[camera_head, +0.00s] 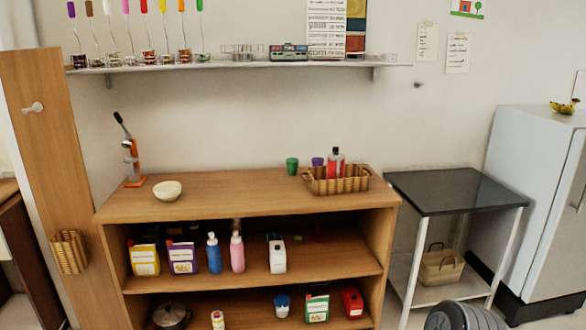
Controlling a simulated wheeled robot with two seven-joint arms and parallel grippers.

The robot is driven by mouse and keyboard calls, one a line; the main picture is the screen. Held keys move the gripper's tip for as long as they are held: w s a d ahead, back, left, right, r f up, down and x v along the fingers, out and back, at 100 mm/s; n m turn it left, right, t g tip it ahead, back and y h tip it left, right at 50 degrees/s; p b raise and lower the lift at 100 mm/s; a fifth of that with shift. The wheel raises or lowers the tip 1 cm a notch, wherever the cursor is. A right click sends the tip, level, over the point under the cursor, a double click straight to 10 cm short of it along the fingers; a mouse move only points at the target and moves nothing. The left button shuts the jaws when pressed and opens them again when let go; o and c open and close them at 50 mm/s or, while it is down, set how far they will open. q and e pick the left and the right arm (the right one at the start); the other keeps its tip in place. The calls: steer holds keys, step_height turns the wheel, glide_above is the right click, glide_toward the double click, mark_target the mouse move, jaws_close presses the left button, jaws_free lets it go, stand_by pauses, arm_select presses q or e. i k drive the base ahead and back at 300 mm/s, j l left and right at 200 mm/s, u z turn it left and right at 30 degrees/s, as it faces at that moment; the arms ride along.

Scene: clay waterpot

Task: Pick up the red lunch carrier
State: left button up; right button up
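A small red container (352,302) stands on the lower shelf of the wooden shelf unit, at its right end. It may be the red lunch carrier, but it is too small to tell. Another red item with a dark top (336,163) stands at the wicker basket (356,184) on the unit's top; its lower part is hidden by the basket. Neither of my grippers is in view. A dark grey rounded part at the bottom right edge may be mine, but I cannot tell.
The wooden shelf unit (240,190) also holds a white bowl (167,190), an orange press (132,165), bottles and cartons. A black-topped table (455,190) and a fridge (530,190) stand to its right. The middle of the unit's top is clear.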

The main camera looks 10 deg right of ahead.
mark_target(336, 162)
steer(key=i+z, duration=0.25)
steer(key=z, duration=0.25)
steer(key=i+j+z, duration=0.1)
steer(key=i+z, duration=0.2)
steer(key=z, duration=0.2)
steer(key=i+j+z, duration=0.1)
steer(key=i+j, duration=0.35)
steer(key=i, duration=0.15)
steer(key=i+j+z, duration=0.15)
steer(key=i+j, duration=0.3)
steer(key=i, duration=0.1)
